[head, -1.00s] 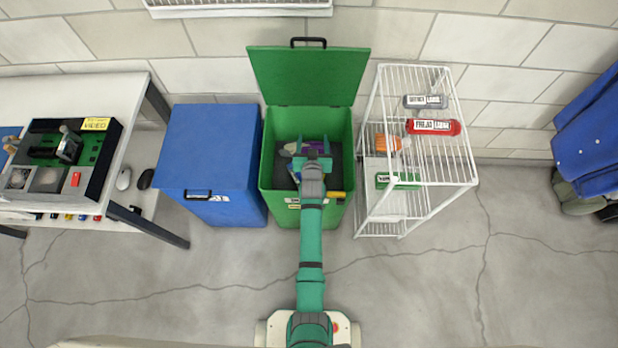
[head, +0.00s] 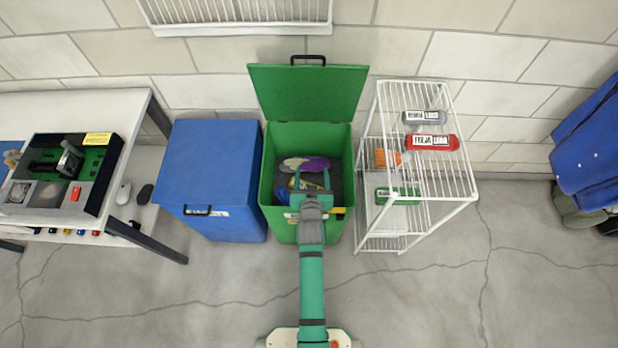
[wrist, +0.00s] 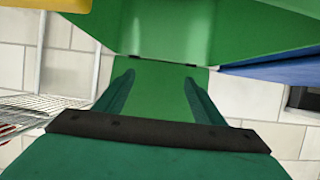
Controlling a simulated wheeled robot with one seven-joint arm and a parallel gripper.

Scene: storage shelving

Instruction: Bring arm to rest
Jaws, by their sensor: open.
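My arm reaches out to the open green bin, with my gripper (head: 313,182) over the bin's front part in the head view. My gripper is open, and nothing shows between its two fingers in the wrist view (wrist: 160,85). The green bin (head: 281,211) has its lid (head: 308,88) raised against the wall. Inside the bin lie a purple and grey item (head: 312,164) and a yellow item; my gripper partly hides the contents.
A closed blue bin (head: 208,170) stands left of the green bin. A white wire rack (head: 452,197) with several bottles and boxes stands to the right. A table (head: 140,110) with a device is at far left. Open floor lies in front.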

